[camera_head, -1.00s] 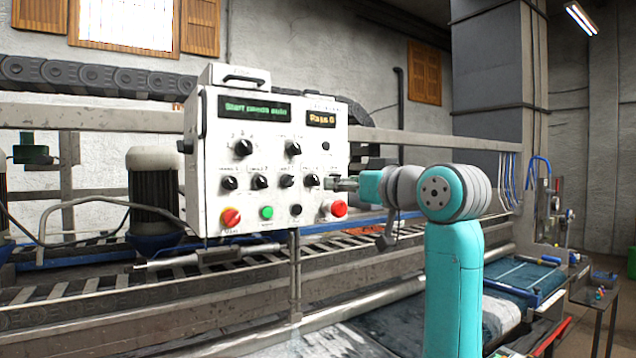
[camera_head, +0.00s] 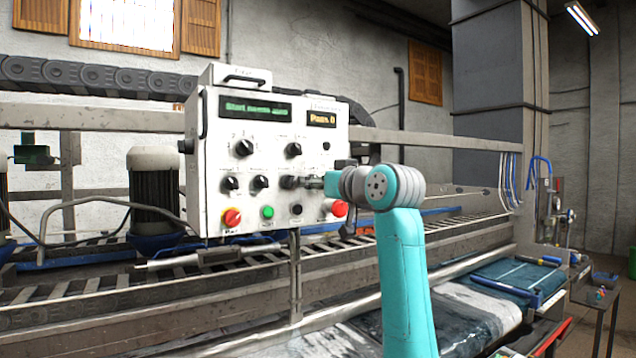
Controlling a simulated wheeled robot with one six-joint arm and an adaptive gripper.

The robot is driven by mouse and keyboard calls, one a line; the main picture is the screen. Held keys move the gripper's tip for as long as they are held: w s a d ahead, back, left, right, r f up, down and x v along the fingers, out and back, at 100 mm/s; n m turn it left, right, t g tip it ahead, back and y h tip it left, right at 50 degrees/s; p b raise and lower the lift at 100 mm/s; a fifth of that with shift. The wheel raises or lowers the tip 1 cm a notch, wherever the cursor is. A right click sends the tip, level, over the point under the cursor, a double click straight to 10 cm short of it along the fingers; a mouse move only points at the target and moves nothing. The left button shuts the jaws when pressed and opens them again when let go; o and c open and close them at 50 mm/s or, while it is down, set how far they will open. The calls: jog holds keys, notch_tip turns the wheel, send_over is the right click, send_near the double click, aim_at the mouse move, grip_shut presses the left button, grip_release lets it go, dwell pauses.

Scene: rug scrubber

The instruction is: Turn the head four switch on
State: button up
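The white control box (camera_head: 215,110) carries a row of black rotary switches across its middle. The two left switches, the first (camera_head: 230,184) and the second (camera_head: 260,182), show clearly. The labels are too small to read surely. I cannot tell whether the fingers are open or shut, or touch a switch.
Two more black knobs (camera_head: 243,148) (camera_head: 293,150) sit above the row. A conveyor (camera_head: 120,280) runs behind and below the box.

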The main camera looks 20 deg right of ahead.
grip_shut()
jog(key=shift+m, duration=0.3)
jog(key=shift+r+m, duration=0.1)
jog(key=shift+m, duration=7.5)
